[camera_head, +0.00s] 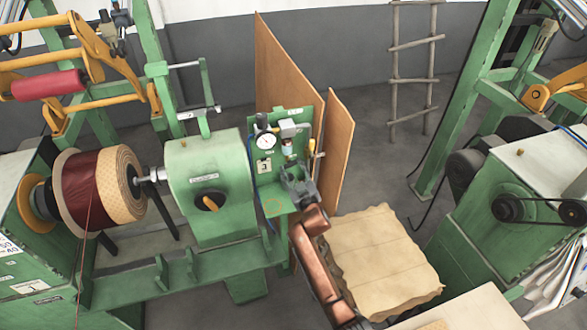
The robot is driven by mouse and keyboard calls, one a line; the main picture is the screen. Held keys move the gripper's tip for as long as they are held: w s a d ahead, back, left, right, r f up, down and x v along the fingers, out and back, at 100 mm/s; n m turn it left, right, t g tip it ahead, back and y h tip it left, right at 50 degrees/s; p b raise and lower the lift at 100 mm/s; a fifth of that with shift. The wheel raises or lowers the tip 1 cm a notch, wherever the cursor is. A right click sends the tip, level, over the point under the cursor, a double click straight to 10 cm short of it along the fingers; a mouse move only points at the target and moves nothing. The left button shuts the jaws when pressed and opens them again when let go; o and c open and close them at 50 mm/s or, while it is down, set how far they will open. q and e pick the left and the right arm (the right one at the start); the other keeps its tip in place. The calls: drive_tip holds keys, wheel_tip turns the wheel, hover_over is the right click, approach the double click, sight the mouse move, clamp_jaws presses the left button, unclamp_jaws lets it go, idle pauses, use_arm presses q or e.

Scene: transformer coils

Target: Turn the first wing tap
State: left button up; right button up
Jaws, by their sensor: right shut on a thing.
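My right arm comes in from the bottom and reaches a small green panel. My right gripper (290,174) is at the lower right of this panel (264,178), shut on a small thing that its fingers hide. I take this to be a wing tap, but its shape and angle cannot be made out. Above the gripper, the panel carries a round white gauge (266,141) and a grey fitting with a clear bowl (288,146). A small yellow part (311,144) shows at the panel's right edge, apart from the fingers. My left gripper is not in view.
A green machine housing (205,165) with a black and orange knob (208,202) stands left of the panel. A dark red and tan coil (98,190) is further left. Brown boards (338,140) stand close behind my gripper. A tan sheet stack (380,258) lies to the right.

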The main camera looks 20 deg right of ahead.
drive_tip(key=n, duration=0.3)
drive_tip(key=shift+n, duration=0.4)
drive_tip(key=n, duration=0.3)
drive_tip(key=shift+a+f+n+b, duration=0.1)
drive_tip(key=shift+a+n+b, duration=0.05)
drive_tip(key=shift+n+b, duration=0.15)
drive_tip(key=n, duration=0.6)
drive_tip(key=shift+f+n, duration=0.1)
drive_tip(key=shift+n, duration=0.2)
drive_tip(key=o, duration=1.2)
drive_tip(key=shift+c, duration=0.2)
drive_tip(key=shift+s, duration=0.1)
drive_tip(key=s, duration=1.1)
drive_tip(key=shift+s, duration=0.4)
